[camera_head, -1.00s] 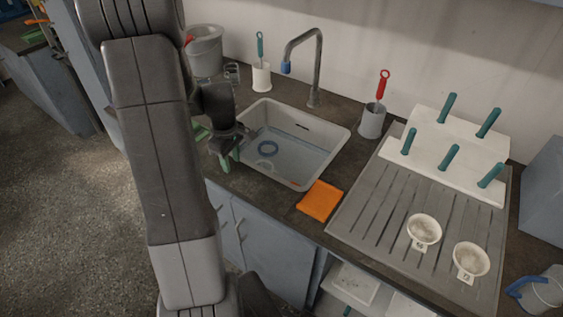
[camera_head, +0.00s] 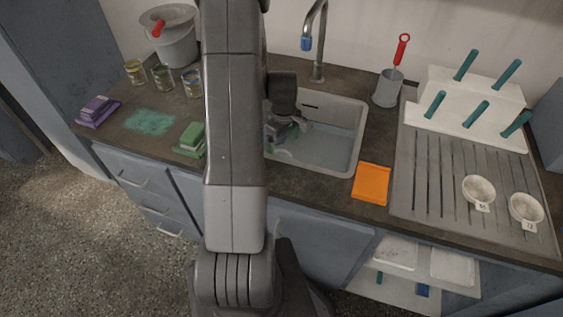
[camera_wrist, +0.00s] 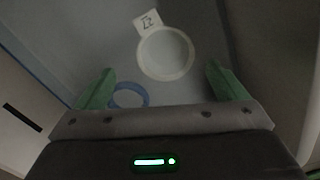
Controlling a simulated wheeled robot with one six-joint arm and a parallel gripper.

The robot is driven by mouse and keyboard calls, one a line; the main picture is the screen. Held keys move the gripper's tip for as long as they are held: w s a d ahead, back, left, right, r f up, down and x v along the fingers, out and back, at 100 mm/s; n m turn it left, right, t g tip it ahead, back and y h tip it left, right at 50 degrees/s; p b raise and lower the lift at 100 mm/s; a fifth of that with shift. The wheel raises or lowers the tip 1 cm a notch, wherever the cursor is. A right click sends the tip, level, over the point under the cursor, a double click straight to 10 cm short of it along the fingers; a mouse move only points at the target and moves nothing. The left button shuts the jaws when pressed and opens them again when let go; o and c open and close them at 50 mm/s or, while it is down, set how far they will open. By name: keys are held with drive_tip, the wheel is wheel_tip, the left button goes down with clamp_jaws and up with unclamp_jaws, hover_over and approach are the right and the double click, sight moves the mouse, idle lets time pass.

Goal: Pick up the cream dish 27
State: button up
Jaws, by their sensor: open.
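In the wrist view, a round cream dish (camera_wrist: 166,54) lies on the sink floor. Its square tag sticks out at the upper left, with a dark number that looks like 27 but is faint and turned. My gripper (camera_wrist: 161,68) is open above the sink, its green fingers apart on either side of the dish's near part, with nothing held. In the head view my gripper (camera_head: 284,132) is over the left part of the sink (camera_head: 350,150). There my arm hides the dish. A blue ring (camera_wrist: 130,95) lies close to the dish, by the left finger.
Two other tagged cream dishes (camera_head: 479,190) (camera_head: 526,209) sit on the ribbed drainboard (camera_head: 420,185). An orange cloth (camera_head: 371,183) lies at the sink's front right. The faucet (camera_head: 318,45) rises behind the sink. A green sponge (camera_head: 192,137) lies left of my arm.

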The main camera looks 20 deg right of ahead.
drive_tip(key=shift+a+f, duration=0.25)
drive_tip(key=shift+f, duration=1.45)
drive_tip(key=shift+a+f, duration=0.2)
drive_tip(key=shift+f, duration=1.5)
drive_tip(key=c, duration=1.1)
drive_tip(key=shift+c, duration=0.3)
drive_tip(key=shift+r, duration=0.1)
